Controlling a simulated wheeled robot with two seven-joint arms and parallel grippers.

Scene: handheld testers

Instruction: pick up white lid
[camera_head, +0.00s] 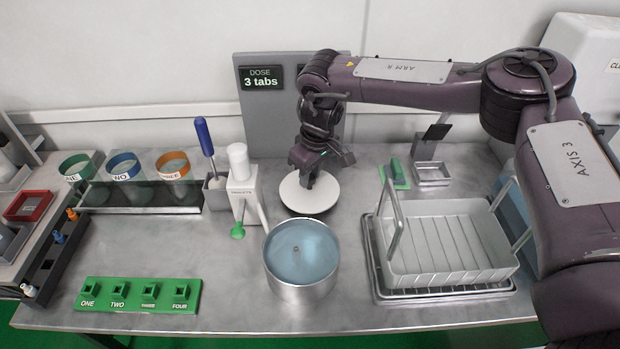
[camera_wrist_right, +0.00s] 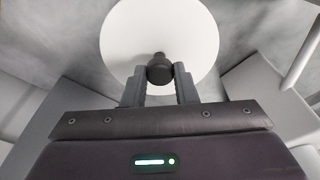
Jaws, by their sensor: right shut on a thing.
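The white lid (camera_head: 296,196) is a round disc near the middle of the table, behind the steel pot. In the right wrist view the lid (camera_wrist_right: 150,30) fills the top centre, with a dark round knob (camera_wrist_right: 159,70) on it. My right gripper (camera_head: 308,182) is over the lid, its two fingers (camera_wrist_right: 160,80) on either side of the knob and shut on it. I cannot tell whether the lid touches the table. My left gripper is not in view.
The steel pot (camera_head: 301,283) of bluish liquid stands just in front of the lid. A white dispenser (camera_head: 242,185) is close on the left. A wire basket (camera_head: 450,245) on a tray is to the right. A grey panel with a dose sign (camera_head: 262,79) stands behind.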

